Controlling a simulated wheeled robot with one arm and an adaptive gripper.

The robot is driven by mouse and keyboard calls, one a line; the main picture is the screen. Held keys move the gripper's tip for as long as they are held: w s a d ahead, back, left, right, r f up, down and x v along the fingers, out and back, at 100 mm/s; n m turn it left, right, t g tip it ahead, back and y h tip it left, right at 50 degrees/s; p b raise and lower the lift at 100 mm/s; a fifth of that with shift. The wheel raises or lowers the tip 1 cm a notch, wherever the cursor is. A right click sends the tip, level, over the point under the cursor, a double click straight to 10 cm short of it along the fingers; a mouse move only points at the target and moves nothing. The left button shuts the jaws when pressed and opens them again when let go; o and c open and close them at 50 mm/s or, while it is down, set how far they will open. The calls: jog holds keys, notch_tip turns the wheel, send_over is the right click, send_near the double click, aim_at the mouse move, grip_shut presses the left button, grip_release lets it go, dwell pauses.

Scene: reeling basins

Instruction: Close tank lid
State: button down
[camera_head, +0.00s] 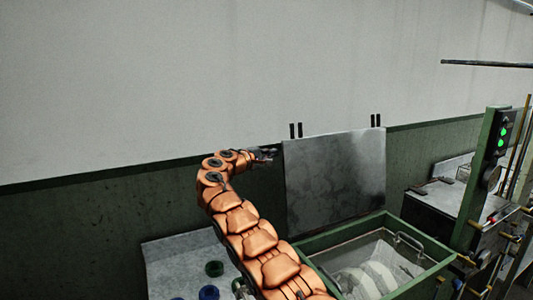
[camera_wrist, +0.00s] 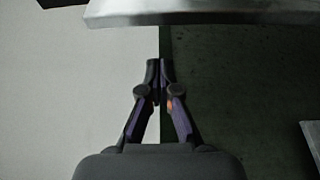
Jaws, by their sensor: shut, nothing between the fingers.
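The tank lid (camera_head: 335,182) is a grey metal panel standing upright at the back of the green-rimmed tank (camera_head: 330,237), which is open. My gripper (camera_head: 268,156) is beside the lid's upper left edge in the head view; I cannot tell there whether it touches. In the wrist view my gripper (camera_wrist: 160,66) has its fingertips together with nothing between them. The lid's metal edge (camera_wrist: 200,14) runs across the top of that view, just beyond the fingertips with a small gap in the picture.
White material (camera_head: 368,278) and a metal handle lie inside the tank. A grey table (camera_head: 165,262) with a green and a blue round item is at left. A post with green lights (camera_head: 501,140) and a second metal-topped unit (camera_head: 440,197) are at right. A wall stands behind.

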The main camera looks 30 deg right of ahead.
jog(key=s, duration=0.3)
jog(key=shift+s+r, duration=0.3)
jog(key=shift+s, duration=0.1)
jog(key=shift+s, duration=0.1)
jog(key=shift+s+f+b, duration=0.1)
jog(key=shift+s+b, duration=0.1)
jog(key=shift+b, duration=0.15)
dwell(0.5)
